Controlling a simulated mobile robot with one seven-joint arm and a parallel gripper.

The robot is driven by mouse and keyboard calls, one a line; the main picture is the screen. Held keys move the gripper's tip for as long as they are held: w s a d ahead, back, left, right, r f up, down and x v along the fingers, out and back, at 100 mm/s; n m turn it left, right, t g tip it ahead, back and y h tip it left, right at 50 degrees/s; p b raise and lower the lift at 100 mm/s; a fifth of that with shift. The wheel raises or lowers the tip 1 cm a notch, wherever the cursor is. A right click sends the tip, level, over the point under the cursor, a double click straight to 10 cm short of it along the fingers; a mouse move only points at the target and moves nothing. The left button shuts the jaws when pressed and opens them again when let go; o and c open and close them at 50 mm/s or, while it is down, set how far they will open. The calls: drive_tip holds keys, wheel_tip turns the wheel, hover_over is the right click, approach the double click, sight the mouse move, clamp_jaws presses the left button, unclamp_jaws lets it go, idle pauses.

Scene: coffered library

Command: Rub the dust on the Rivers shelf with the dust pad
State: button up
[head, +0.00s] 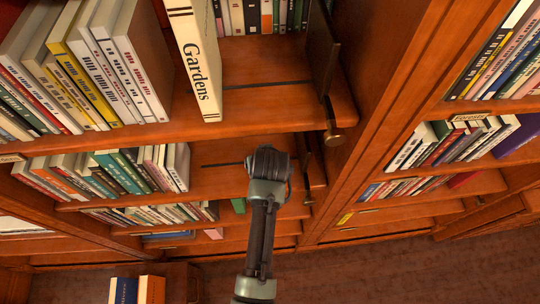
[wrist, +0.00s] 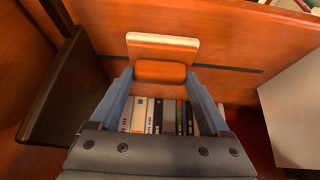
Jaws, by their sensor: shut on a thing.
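In the wrist view my gripper (wrist: 162,75) is shut on the dust pad (wrist: 163,48), an orange-brown block with a pale, flat face at its far side. The pad is in front of an orange wooden shelf board (wrist: 235,82) with a dark line along it; I cannot tell if it touches the wood. In the head view my arm reaches toward the middle bookcase, and the gripper and pad are hidden. I can read no Rivers label, and no dust shows clearly.
A dark bookend (wrist: 72,95) stands close at left in the wrist view, and a pale block-like thing (wrist: 297,110) at right. In the head view a large Gardens book (head: 200,60) stands on the upper shelf (head: 260,105). Several book rows surround the arm.

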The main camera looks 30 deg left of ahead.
drive_tip(key=shift+s+a+f+p, duration=0.1)
drive_tip(key=shift+s+a+p, duration=0.15)
drive_tip(key=shift+s+a, duration=0.75)
drive_tip(key=shift+s+a+r+p, duration=0.1)
drive_tip(key=shift+s+a+p, duration=0.3)
drive_tip(key=shift+a, duration=0.95)
drive_tip(key=shift+s+a+f+p, duration=0.1)
drive_tip(key=shift+s+a, duration=0.85)
drive_tip(key=shift+a, duration=0.25)
drive_tip(key=shift+s+a, duration=0.4)
drive_tip(key=shift+a, duration=0.35)
drive_tip(key=shift+s+a, duration=0.4)
drive_tip(key=shift+a, duration=0.35)
drive_tip(key=shift+r, duration=0.2)
drive_tip(key=shift+w, duration=0.1)
